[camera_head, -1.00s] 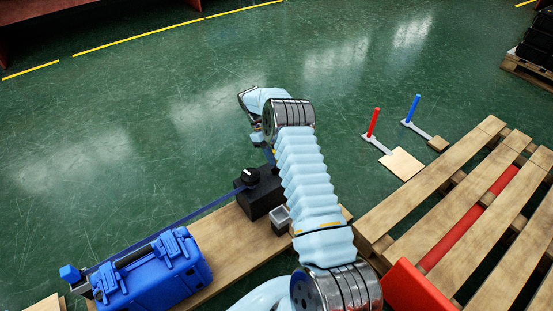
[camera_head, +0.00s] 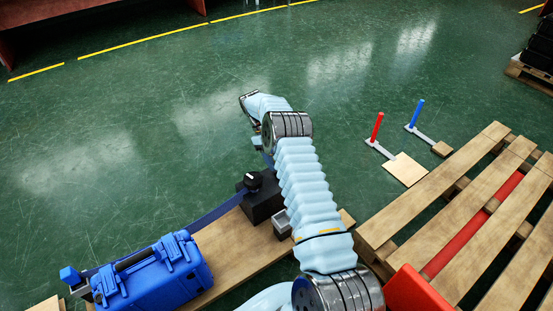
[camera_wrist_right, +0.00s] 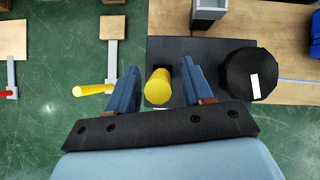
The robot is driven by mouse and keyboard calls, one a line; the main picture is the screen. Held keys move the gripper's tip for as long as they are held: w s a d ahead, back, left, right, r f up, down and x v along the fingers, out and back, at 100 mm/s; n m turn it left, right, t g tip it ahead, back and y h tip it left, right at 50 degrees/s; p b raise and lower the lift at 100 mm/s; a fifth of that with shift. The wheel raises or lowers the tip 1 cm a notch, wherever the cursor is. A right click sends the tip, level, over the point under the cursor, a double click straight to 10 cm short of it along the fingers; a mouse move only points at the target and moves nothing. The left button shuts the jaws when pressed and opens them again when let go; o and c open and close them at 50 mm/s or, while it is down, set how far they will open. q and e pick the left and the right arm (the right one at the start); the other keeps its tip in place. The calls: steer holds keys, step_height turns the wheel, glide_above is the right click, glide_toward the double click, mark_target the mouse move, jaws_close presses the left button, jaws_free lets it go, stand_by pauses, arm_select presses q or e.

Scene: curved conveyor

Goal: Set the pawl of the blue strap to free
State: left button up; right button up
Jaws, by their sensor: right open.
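The blue strap (camera_head: 217,212) runs from the blue case (camera_head: 165,268) to a black block (camera_head: 263,198) on a wooden board. In the right wrist view the black base (camera_wrist_right: 185,55) carries a black round knob (camera_wrist_right: 250,75) with a white mark and an upright yellow peg (camera_wrist_right: 158,86). The blue strap also shows there (camera_wrist_right: 300,81). My right gripper (camera_wrist_right: 162,82) is open, its two blue fingers on either side of the yellow peg, with a visible gap on each side. In the head view my right arm hides the peg and most of the gripper. My left gripper is not in view.
A red peg (camera_head: 377,127) and a blue peg (camera_head: 416,114) stand on grey brackets on the floor. A yellow peg (camera_wrist_right: 92,90) on another bracket shows in the wrist view. A wooden pallet (camera_head: 430,205) lies at right.

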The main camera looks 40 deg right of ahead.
step_height(320, 180, up, 3)
steer(key=shift+r, duration=0.1)
steer(key=s+a+r, duration=0.9)
steer(key=s, duration=0.1)
steer(key=shift+s+a+r+p, duration=0.2)
steer(key=shift+r+p, duration=0.1)
steer(key=shift+r, duration=0.05)
steer(key=shift+c, duration=0.3)
